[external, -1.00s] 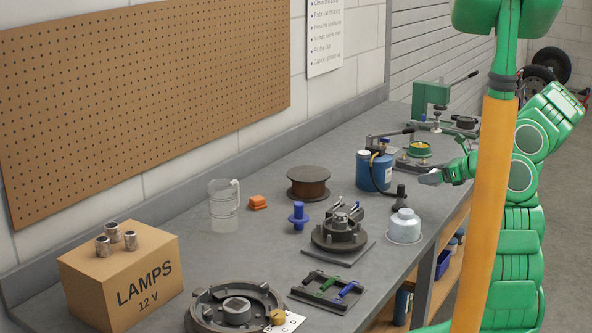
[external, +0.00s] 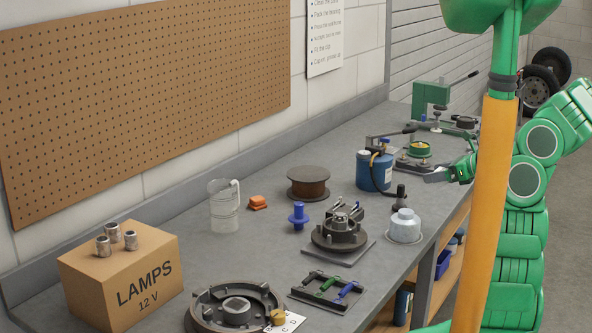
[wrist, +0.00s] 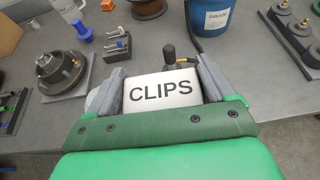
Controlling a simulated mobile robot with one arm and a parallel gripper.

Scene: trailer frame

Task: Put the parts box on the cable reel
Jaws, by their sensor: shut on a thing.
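The parts box (wrist: 160,92) is a white box marked CLIPS, held between the two grey fingers of my gripper (wrist: 159,76) in the wrist view. In the external view my gripper (external: 440,176) is at the bench's right edge, partly behind the orange column, and the box cannot be made out there. The cable reel (external: 308,182) is a brown spool with dark flanges, upright on the bench toward the wall, left of the blue can. Its lower part shows at the top of the wrist view (wrist: 148,8). The reel's top looks bare, and my gripper is apart from it.
A blue grease can (external: 374,170), a white tin (external: 404,226), a dark round fixture (external: 340,236) and a blue spool-shaped piece (external: 298,216) stand around the reel. An orange block (external: 258,203) and clear jug (external: 224,208) are to its left. Some bench in front is bare.

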